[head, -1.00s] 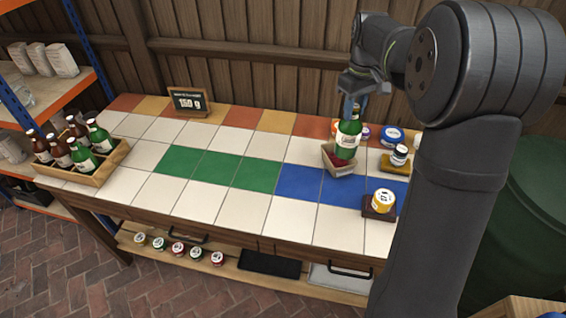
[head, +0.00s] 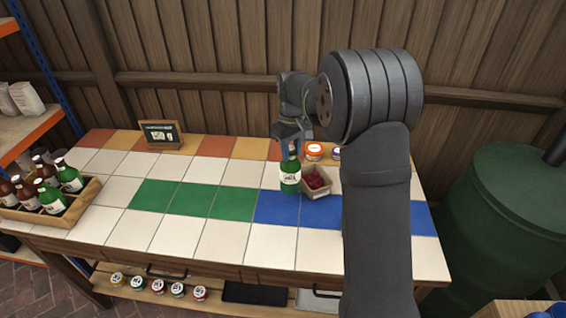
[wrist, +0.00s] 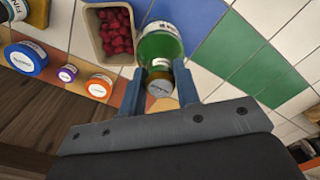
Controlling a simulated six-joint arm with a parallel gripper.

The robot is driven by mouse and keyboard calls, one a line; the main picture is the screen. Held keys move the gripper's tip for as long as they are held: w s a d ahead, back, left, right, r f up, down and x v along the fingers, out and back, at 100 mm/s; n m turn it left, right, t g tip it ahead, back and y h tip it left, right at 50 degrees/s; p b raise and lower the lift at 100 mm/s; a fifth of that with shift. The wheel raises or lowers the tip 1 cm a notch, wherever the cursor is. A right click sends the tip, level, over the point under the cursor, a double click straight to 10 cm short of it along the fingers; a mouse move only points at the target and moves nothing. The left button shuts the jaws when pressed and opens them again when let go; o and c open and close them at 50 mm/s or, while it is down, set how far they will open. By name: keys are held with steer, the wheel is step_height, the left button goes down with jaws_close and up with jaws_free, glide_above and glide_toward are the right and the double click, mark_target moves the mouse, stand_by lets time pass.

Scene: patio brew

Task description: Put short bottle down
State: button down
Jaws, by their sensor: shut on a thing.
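The short bottle (head: 290,178) is green glass with a white label and stands upright at the left end of the blue tiles, just left of a small carton of red berries. My gripper (head: 290,143) is above it, shut on its neck. In the wrist view the bottle (wrist: 160,50) lies between the two blue fingers of my gripper (wrist: 160,88), its cap towards me. The base appears at tile level, but I cannot tell whether it touches the tiles.
The berry carton (head: 316,184) is close beside the bottle. Lidded jars (head: 314,151) stand behind it. A wooden crate of bottles (head: 75,210) is at the far left, and a small sign (head: 162,135) stands at the back. The green tiles (head: 192,199) are bare.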

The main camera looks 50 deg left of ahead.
steer(key=shift+s+a+f, duration=0.3)
steer(key=shift+a+f, duration=0.05)
steer(key=shift+a, duration=0.2)
steer(key=shift+s+a+f, duration=0.3)
steer(key=shift+a+f, duration=0.05)
steer(key=shift+a, duration=0.15)
steer(key=shift+f, duration=2.05)
steer(key=c, duration=1.1)
jaws_free()
steer(key=shift+f, duration=0.1)
step_height(320, 180, up, 12)
steer(key=shift+r, duration=0.15)
